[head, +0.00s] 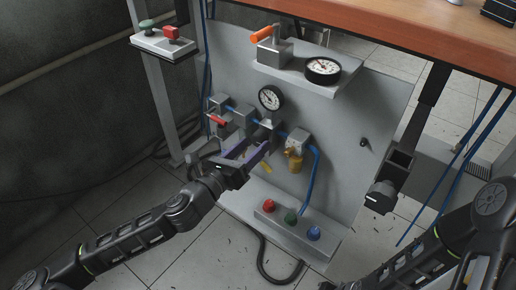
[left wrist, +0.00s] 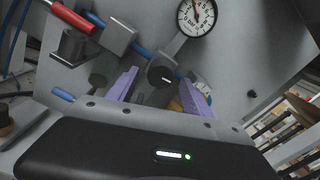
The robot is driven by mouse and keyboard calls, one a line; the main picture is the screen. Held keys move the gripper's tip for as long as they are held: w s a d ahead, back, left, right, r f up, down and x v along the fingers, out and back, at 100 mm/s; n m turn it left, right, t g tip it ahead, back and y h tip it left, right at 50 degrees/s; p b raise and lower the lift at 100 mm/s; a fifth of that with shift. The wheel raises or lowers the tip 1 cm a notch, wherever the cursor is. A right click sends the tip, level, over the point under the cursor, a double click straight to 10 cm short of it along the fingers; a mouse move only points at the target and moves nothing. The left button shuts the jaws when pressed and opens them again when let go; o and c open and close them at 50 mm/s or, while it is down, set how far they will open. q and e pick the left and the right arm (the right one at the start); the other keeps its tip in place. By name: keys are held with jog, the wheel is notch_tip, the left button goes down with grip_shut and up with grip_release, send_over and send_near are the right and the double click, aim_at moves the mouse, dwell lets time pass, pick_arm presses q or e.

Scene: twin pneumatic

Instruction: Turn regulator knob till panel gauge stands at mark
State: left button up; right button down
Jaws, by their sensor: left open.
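The panel gauge (head: 270,98), round and white-faced with a black rim, sits on the tilted grey panel. It also shows in the left wrist view (left wrist: 197,17), its needle pointing up and slightly left; I cannot make out a mark. Below it in the left wrist view is the dark round regulator knob (left wrist: 161,75) with a short white line. My left gripper (head: 259,149) is open, its purple fingers on either side of the knob in the left wrist view; I cannot tell whether they touch it. In the head view the gripper partly hides the regulator. My right gripper is not in view.
A second gauge (head: 322,70) and an orange-handled valve (head: 264,35) stand on the upper shelf. A red lever (head: 219,120) is left of the regulator, a yellow-bowled filter (head: 294,160) right. Coloured buttons (head: 290,217) sit below. A wooden tabletop (head: 425,38) overhangs the upper right.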

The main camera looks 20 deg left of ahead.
aim_at(256, 143)
pick_arm(q)
jog(key=shift+b+x, duration=0.3)
jog(key=shift+x, duration=1.2)
jog(key=shift+r, duration=0.1)
jog(key=shift+c, duration=0.2)
grip_shut()
